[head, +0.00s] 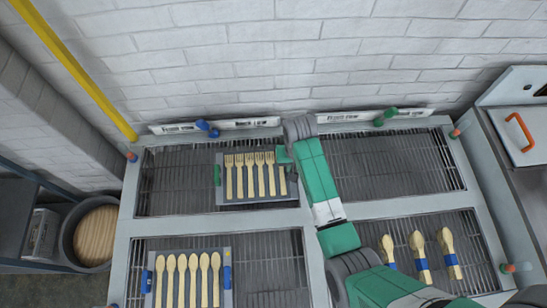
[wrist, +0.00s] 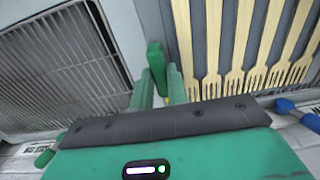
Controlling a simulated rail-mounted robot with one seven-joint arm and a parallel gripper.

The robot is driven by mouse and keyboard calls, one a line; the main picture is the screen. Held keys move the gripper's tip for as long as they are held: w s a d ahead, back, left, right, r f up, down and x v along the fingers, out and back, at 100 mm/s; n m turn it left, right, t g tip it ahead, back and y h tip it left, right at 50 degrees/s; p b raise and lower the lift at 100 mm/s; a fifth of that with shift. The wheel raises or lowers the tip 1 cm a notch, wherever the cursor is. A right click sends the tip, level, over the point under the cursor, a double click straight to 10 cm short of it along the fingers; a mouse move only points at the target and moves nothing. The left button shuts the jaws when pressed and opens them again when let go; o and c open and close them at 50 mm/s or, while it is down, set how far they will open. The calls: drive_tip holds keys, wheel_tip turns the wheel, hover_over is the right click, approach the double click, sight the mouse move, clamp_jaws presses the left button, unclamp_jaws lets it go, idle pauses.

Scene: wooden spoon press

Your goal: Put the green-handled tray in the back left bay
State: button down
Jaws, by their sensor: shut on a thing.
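The green-handled tray (head: 250,202) is grey and carries a row of several wooden forks (head: 255,172). In the head view it is over the right part of the back left bay (head: 175,185), close to the middle divider. Its left green handle (head: 217,176) is free. My gripper (head: 284,154) is at its right side, shut on the other green handle, which shows between the fingers in the wrist view (wrist: 155,58). My gripper (wrist: 160,85) partly hides that handle. I cannot tell whether the tray rests on the grille or hangs just above it.
A blue-handled tray (head: 190,301) of wooden spoons lies in the front left bay. Blue-banded spoon bundles (head: 420,256) lie in the front right bay. The back right bay (head: 400,165) looks empty. A yellow bar (head: 75,65) slants at the left; a white brick wall (head: 300,60) stands behind.

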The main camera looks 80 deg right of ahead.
drive_tip(key=w, duration=0.1)
drive_tip(key=w+d, duration=0.1)
drive_tip(key=w, duration=0.1)
drive_tip(key=w+d, duration=0.1)
drive_tip(key=w, duration=0.1)
drive_tip(key=shift+w+d+f, duration=0.1)
drive_tip(key=shift+d+f, duration=0.1)
drive_tip(key=shift+f, duration=0.1)
drive_tip(key=shift+w+d+f+b, duration=0.15)
drive_tip(key=shift+f+b, duration=0.15)
drive_tip(key=shift+f, duration=0.55)
drive_tip(key=shift+w+a+f+b, duration=0.1)
drive_tip(key=shift+f+b, duration=0.15)
drive_tip(key=shift+f, duration=0.6)
drive_tip(key=shift+f, duration=0.2)
drive_tip(key=c, duration=1.4)
unclamp_jaws()
drive_tip(key=shift+o, duration=0.2)
drive_tip(key=shift+r, duration=0.1)
wheel_tip(320, 180, up, 12)
drive_tip(key=p, duration=0.2)
drive_tip(key=shift+s, duration=0.1)
